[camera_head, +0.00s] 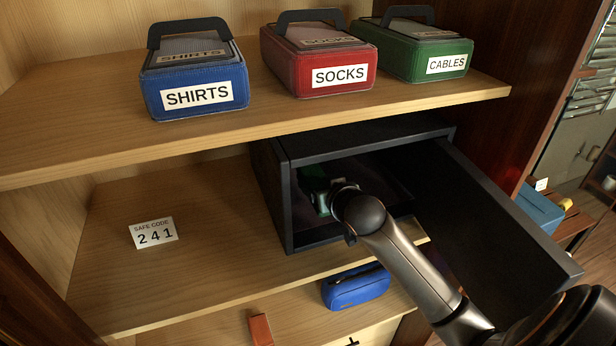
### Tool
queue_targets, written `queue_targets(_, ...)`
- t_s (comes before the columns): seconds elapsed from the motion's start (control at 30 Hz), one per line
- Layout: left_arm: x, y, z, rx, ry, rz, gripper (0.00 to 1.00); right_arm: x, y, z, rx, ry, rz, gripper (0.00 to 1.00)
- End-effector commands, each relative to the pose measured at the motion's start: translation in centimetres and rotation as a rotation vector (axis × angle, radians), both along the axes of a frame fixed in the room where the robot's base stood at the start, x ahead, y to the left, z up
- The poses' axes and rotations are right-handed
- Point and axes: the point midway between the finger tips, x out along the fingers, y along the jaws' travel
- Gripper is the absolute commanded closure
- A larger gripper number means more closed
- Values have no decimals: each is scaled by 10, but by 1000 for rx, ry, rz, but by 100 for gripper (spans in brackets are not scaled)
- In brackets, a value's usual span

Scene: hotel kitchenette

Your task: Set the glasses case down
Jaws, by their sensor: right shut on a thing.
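My right arm reaches into an open dark safe (287,205) on the middle shelf. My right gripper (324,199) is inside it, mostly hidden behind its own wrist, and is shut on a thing. A small green object (311,181), which may be the glasses case, shows right at the gripper inside the safe. Its full shape is hidden, and I cannot tell whether it touches the safe floor. My left gripper is not in view.
The safe door (495,215) stands open to the right, beside my arm. A safe code card (154,233) lies on the shelf left of the safe. Blue SHIRTS (155,105), red SOCKS (300,78) and green CABLES (410,68) bags stand above. A blue pouch (357,288) lies below.

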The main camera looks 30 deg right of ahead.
Motion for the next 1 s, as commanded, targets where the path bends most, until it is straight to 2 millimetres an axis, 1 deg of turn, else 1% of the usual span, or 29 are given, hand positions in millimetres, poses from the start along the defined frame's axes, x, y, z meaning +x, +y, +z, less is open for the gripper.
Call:
queue_targets(0.03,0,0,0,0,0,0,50,13,-4,3,-2,-5,-1,98)
queue_targets(0.2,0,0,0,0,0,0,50,47,-12,3,-2,-4,-1,98)
queue_targets(0.3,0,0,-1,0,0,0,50,61,-15,1,-2,-3,0,98)
queue_targets(0.4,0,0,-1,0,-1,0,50,69,-17,1,-2,-2,-1,98)
queue_targets(0.57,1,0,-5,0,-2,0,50,72,-17,-4,-2,-1,1,98)
queue_targets(0.67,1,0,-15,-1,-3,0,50,72,-17,-13,-2,-2,2,98)
queue_targets(0.83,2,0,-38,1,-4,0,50,71,-17,-32,-3,-1,2,98)
queue_targets(0.9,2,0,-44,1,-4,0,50,71,-17,-36,-2,-2,2,98)
queue_targets(1.0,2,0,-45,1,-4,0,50,71,-17,-36,-2,-2,2,98)
